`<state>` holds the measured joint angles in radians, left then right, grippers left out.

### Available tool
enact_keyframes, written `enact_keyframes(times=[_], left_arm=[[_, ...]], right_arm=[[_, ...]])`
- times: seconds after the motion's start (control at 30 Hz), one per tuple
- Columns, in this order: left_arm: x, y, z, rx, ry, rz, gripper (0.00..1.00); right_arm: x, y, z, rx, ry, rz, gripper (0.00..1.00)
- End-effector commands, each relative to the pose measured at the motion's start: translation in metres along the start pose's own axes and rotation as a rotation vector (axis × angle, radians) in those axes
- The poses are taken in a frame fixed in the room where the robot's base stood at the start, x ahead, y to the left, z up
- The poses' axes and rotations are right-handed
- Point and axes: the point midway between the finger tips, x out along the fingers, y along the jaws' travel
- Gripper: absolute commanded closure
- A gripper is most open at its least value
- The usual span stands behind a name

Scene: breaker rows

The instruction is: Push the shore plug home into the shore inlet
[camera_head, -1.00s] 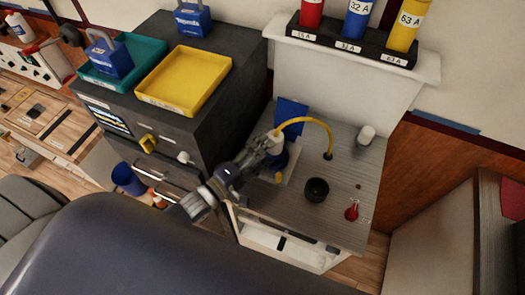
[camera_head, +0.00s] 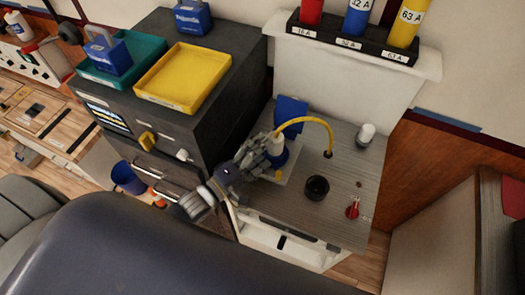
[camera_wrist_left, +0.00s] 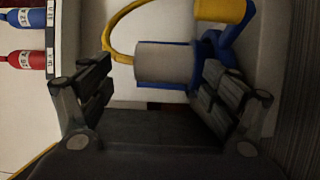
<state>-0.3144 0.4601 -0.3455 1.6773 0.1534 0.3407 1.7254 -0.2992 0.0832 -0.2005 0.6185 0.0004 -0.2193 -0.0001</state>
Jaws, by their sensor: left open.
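The shore plug (camera_head: 276,145) is a pale grey cylinder with a yellow cable looping from it to a hole in the grey counter. It stands at the blue shore inlet (camera_head: 282,157), whose blue flap (camera_head: 291,112) is raised behind. My left gripper (camera_head: 268,163) is open beside the plug, low and to its left. In the left wrist view the plug (camera_wrist_left: 163,62) lies ahead, between the two spread fingers of the gripper (camera_wrist_left: 158,75), with blue inlet parts (camera_wrist_left: 222,45) beside it. I cannot tell how deep the plug sits. The gripper partly hides the inlet.
A black round socket (camera_head: 316,188), a red switch (camera_head: 353,208) and a white cylinder (camera_head: 366,133) are on the counter (camera_head: 340,160). A dark cabinet (camera_head: 225,108) with a yellow tray (camera_head: 184,77) stands left. Coloured bottles stand in a rack (camera_head: 350,42) behind.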

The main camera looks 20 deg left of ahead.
Motion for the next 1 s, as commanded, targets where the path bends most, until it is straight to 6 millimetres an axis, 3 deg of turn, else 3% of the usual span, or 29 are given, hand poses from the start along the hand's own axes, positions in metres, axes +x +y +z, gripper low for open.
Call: enact_keyframes(times=[0.17,0.6,0.8,1.0], left_arm=[[-0.021,-0.002,0.001,-0.001,-0.001,-0.005,0.15],[-0.103,0.000,0.001,-0.001,-0.001,0.000,0.15],[-0.118,0.000,0.000,0.000,-0.001,0.002,0.15],[-0.119,0.001,0.000,0.000,0.000,0.003,0.15]], right_arm=[[0.000,-0.001,-0.001,0.001,0.001,-0.001,0.67],[0.000,-0.003,-0.001,0.001,0.001,-0.003,0.67],[0.000,-0.003,-0.001,0.001,0.001,-0.003,0.67],[0.000,-0.003,-0.001,0.001,0.001,-0.003,0.67]])
